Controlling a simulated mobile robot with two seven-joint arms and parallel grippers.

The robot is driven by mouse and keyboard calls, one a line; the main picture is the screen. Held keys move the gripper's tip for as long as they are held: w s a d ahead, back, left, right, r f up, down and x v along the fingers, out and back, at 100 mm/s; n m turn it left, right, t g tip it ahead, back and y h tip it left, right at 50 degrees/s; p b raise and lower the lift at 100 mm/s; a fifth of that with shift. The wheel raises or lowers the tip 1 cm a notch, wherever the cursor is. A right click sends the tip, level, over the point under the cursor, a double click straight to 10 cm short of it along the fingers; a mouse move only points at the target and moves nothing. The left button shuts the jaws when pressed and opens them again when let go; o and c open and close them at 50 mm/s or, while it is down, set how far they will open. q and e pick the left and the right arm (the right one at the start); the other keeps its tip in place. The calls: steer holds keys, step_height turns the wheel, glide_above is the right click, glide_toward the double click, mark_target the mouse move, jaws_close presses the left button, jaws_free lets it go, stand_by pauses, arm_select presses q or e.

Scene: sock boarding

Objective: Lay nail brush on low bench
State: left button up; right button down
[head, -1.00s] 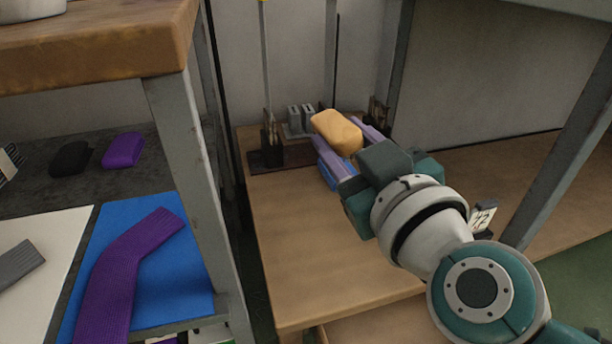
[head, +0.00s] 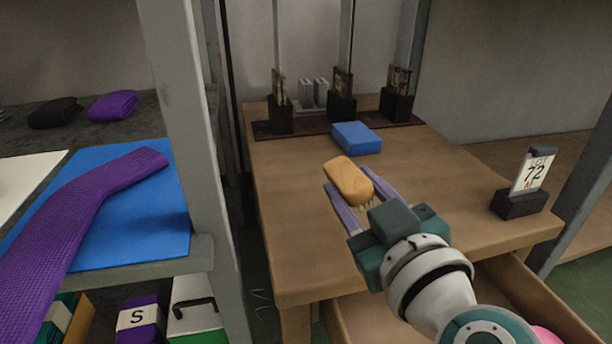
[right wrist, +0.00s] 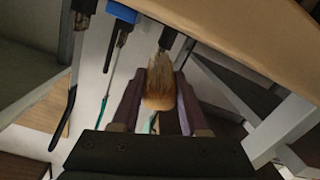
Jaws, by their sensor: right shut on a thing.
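The nail brush (head: 347,178) has a tan, rounded back, and pale bristles show below it. My right gripper (head: 352,190) is shut on it, with a purple finger on each side. In the head view the brush appears over the low wooden bench (head: 295,215); any gap beneath it is hard to judge. In the right wrist view the brush (right wrist: 160,85) is between the fingers. My left gripper is not in view.
A blue block (head: 357,138) lies on the bench behind the brush. Several dark card holders stand along the back, and a "LOT 72" sign (head: 531,172) stands at right. A drawer (head: 385,318) is open in front. The bench's left front is clear.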

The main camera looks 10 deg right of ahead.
step_height(320, 180, down, 3)
steer(key=shift+r+b, duration=0.1)
steer(key=shift+b, duration=0.65)
steer(key=shift+r, duration=0.15)
steer(key=shift+c, duration=2.1)
jaws_free()
steer(key=shift+s+r+p, duration=0.1)
steer(key=shift+s+p, duration=0.1)
steer(key=shift+p, duration=0.15)
steer(key=s+p, duration=0.4)
steer(key=s, duration=0.7)
steer(key=a+y, duration=0.1)
steer(key=a+n+g+y, duration=0.1)
steer(key=a+r+g+y, duration=0.1)
steer(key=a, duration=0.1)
steer(key=shift+s+n+y, duration=0.3)
steer(key=shift+s, duration=0.1)
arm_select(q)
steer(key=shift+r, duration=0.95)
arm_select(e)
steer(key=s+d+f+m+g+h, duration=0.2)
steer(key=s+d+m+g+h, duration=0.2)
steer(key=s+d+g, duration=0.5)
steer(key=s+g, duration=0.2)
steer(key=s, duration=0.2)
steer(key=shift+d+f+g+h, duration=0.15)
steer(key=shift+g+h, duration=0.15)
